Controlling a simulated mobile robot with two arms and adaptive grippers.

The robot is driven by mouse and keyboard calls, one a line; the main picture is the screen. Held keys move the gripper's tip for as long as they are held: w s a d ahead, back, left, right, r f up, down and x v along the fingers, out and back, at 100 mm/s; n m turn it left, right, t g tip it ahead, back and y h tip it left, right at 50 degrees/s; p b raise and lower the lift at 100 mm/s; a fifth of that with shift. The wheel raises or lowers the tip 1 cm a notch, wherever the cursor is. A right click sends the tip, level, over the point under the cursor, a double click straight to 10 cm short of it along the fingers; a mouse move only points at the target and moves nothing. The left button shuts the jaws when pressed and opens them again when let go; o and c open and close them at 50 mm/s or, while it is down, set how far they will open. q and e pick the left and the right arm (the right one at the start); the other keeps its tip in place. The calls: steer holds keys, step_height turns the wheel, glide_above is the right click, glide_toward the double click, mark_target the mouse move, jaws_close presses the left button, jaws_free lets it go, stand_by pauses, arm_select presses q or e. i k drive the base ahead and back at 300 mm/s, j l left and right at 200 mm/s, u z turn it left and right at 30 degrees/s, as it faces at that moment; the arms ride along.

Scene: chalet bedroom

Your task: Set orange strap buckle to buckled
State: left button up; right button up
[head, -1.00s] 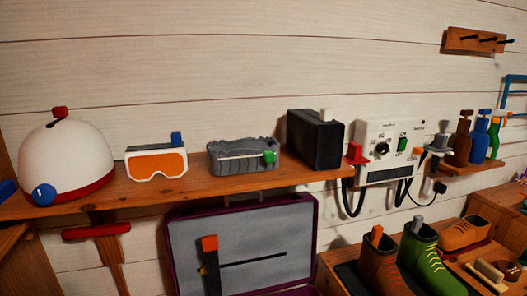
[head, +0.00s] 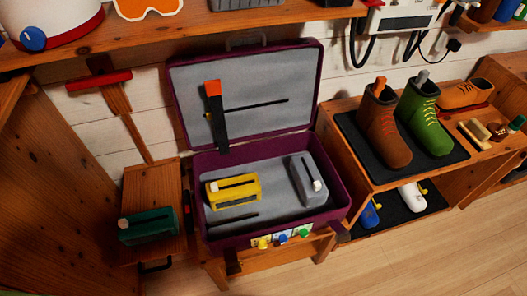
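An open purple suitcase (head: 178,100) with grey lining stands on a wooden stand, its lid raised against the wall. A dark strap (head: 219,125) with an orange end piece (head: 213,88) stands up in front of the lid lining, near the lid's left side. A thin black strap or slot (head: 260,107) runs across the lid lining to its right. Another dark strip (head: 233,219) lies on the case floor at the front left. I cannot tell which part is the buckle's receiving half. Neither of my grippers is in view.
A yellow box (head: 219,195) and a grey box (head: 305,180) are inside the case. Yellow, blue and green knobs (head: 282,238) are on its front. A green box (head: 150,227) sits on a wooden cabinet at left. Boots (head: 383,125) stand on a bench at right. The right floor is clear.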

mark_target(213, 87)
steer(key=i+l, duration=0.1)
steer(key=l, duration=0.3)
steer(key=i+l, duration=0.1)
steer(key=l, duration=0.3)
steer(key=i+l, duration=0.1)
steer(key=l, duration=0.35)
steer(key=i+l, duration=0.1)
steer(key=l, duration=0.3)
steer(key=i+l, duration=0.1)
steer(key=l, duration=0.3)
steer(key=u, duration=1.65)
